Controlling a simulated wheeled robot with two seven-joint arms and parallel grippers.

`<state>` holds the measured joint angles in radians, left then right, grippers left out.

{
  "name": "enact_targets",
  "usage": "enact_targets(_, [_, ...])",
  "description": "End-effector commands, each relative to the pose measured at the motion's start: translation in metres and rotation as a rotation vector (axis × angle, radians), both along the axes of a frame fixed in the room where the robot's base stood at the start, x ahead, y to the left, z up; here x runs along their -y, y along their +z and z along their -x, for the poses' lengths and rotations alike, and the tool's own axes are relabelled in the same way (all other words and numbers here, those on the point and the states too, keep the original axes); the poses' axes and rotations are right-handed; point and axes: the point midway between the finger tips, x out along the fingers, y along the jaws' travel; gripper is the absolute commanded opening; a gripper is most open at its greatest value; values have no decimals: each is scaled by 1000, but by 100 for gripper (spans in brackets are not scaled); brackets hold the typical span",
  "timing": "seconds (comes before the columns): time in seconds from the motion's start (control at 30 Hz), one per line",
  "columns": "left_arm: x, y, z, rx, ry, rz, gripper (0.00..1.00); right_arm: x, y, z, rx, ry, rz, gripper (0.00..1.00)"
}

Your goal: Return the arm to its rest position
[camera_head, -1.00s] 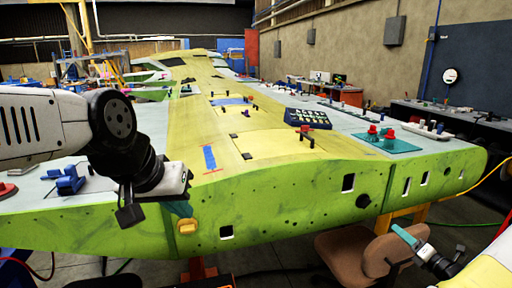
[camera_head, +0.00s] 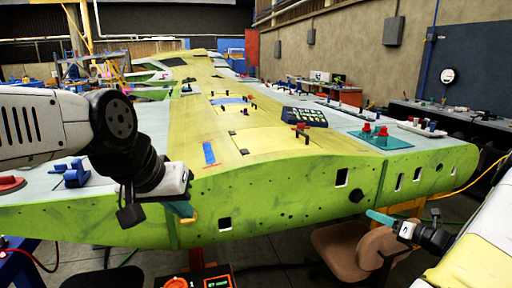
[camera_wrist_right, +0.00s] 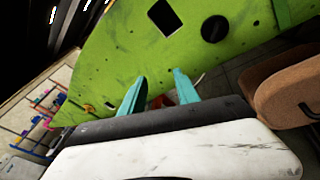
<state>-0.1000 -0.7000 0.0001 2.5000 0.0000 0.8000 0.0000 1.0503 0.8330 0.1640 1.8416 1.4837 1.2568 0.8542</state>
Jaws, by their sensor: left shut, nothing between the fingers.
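My left arm comes in from the left in the head view and stays in front of the wing's near green side. Its gripper (camera_head: 182,211), with teal fingers, is shut and empty, pointing down and right. My right gripper (camera_head: 379,217) is at the lower right of the head view, its teal fingers pointing left, above a brown chair. In the right wrist view the two teal fingers (camera_wrist_right: 159,76) stand apart with nothing seen between them. They point toward the wing's green side; I cannot tell how far off it is.
The long green and yellow wing (camera_head: 275,205) fills the middle. A brown chair (camera_head: 338,249) stands below its edge at right. An orange-topped device (camera_head: 197,279) is low in the centre. Blue blocks (camera_head: 76,175) lie on the surface at left.

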Motion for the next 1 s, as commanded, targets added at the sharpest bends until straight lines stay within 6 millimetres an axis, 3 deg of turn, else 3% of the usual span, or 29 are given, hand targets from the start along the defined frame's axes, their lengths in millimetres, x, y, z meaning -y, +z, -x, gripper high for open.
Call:
enact_targets(0.17, [0,0,0,0,0,0,0,-67,43,0,46,219,221,38])
enact_targets(0.27, [0,0,0,0,0,0,0,-115,71,12,97,392,400,38])
enact_targets(0.4, [0,0,0,0,0,0,0,-184,110,45,216,671,706,38])
enact_targets(0.5, [0,0,0,0,0,0,0,-221,132,77,322,859,926,38])
enact_targets(0.6, [0,0,0,0,0,0,0,-249,151,110,447,1036,1143,38])
enact_targets(0.73, [0,0,0,0,0,0,0,-270,172,154,630,1244,1425,38])
enact_targets(1.0, [0,0,0,0,0,0,0,-280,206,227,1063,1570,1999,38])
